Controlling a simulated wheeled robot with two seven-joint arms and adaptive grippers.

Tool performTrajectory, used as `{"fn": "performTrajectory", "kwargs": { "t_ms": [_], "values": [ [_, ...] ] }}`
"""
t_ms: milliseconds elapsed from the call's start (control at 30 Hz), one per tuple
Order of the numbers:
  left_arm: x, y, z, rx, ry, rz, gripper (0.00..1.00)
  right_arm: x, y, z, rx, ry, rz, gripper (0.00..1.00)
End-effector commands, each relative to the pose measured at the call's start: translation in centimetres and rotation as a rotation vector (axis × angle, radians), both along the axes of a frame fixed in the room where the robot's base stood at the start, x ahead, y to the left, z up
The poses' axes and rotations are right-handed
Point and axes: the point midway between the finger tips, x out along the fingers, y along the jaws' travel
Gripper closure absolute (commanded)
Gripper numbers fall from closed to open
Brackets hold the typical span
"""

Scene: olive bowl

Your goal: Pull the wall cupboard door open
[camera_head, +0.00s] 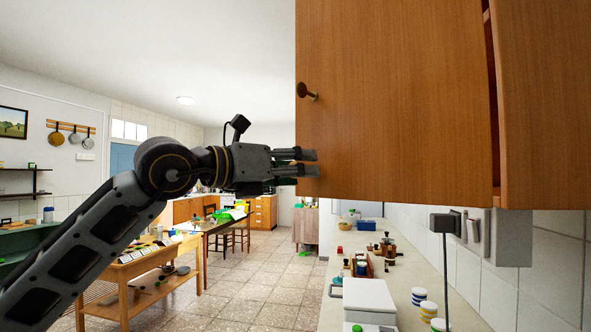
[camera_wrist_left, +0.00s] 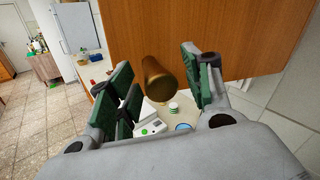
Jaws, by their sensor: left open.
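The wall cupboard door (camera_head: 400,100) is a brown wooden panel high on the right in the head view; it fills the upper right of the left wrist view (camera_wrist_left: 225,30). Its round brown knob (camera_head: 306,91) sits near its left edge. My left gripper (camera_head: 305,162) is open, near the door's lower left corner and below the knob in the head view. In the left wrist view the knob (camera_wrist_left: 160,78) appears between the spread green-padded fingers, with space on both sides. How far it reaches between them I cannot tell. My right gripper is not in view.
A narrow gap with a reddish inside shows right of the door, beside another wooden panel (camera_head: 545,100). Below is a counter (camera_head: 405,260) with a white box (camera_head: 369,300), several jars and a blue container. A wooden table (camera_head: 150,262) stands left. The floor (camera_head: 255,275) between is clear.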

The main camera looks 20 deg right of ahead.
Motion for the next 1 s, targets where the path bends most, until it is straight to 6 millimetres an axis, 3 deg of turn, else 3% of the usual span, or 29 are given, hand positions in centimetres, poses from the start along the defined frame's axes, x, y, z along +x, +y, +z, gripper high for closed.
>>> {"fn": "performTrajectory", "kwargs": {
  "t_ms": [267, 1000],
  "values": [
    [-0.5, 1.4, 0.0, -0.001, 0.0, 0.001, 0.5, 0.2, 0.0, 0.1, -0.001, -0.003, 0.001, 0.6],
    [-3.8, 9.4, 0.0, 0.0, 0.001, 0.001, 0.5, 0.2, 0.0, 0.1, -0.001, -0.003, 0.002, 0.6]
  ]
}}
